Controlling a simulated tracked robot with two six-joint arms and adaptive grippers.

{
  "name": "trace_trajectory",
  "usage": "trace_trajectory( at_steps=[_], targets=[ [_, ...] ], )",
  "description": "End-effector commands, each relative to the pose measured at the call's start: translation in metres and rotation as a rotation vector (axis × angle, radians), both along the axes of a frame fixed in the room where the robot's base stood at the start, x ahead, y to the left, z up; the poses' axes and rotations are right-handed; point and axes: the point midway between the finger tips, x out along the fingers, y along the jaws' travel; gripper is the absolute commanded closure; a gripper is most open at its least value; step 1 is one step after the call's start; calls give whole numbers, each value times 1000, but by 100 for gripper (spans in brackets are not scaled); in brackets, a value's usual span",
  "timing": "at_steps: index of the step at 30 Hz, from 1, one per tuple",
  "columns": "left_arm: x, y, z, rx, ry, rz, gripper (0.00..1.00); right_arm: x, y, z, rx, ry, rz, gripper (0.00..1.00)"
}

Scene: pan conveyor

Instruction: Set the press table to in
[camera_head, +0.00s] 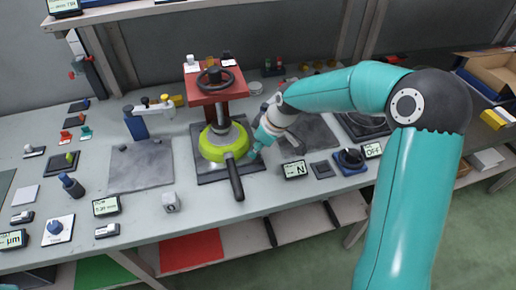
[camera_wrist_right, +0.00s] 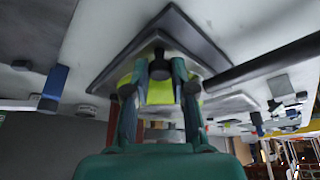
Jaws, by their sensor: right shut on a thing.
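The red press (camera_head: 208,95) with a black handwheel (camera_head: 214,78) stands at the middle of the bench. Its table is a dark square plate (camera_head: 212,178), which also shows in the wrist view (camera_wrist_right: 110,72). My right gripper (camera_head: 254,152) is low at the pan's right side. My left gripper is not in view.
A grey slab (camera_head: 140,170) with a blue clamp stand (camera_head: 135,125) lies left of the press. A display reading N (camera_head: 294,170) and a dial (camera_head: 349,158) with an OFF display (camera_head: 373,150) stand to the right.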

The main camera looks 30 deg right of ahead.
Motion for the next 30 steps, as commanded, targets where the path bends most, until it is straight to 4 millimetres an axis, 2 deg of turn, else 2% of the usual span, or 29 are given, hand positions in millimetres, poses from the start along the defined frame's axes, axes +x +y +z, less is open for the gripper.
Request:
trace_trajectory(
  at_steps=[4, 5, 9, 18, 22, 26, 30],
  targets=[
    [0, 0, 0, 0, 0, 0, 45, 4, -3, 3, -8, -17, -4, 100],
    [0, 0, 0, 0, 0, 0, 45, 4, -3, 3, -7, -18, -4, 74],
    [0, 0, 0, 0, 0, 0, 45, 4, -3, 3, -6, -15, -3, 51],
    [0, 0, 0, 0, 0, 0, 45, 1, -2, 2, -4, -9, -3, 51],
    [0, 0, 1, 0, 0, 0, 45, 0, -3, 8, -3, -10, -3, 51],
    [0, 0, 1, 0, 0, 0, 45, -7, -7, 23, -3, -12, -5, 51],
    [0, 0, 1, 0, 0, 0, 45, -16, -12, 49, -4, -15, -5, 51]
  ],
)
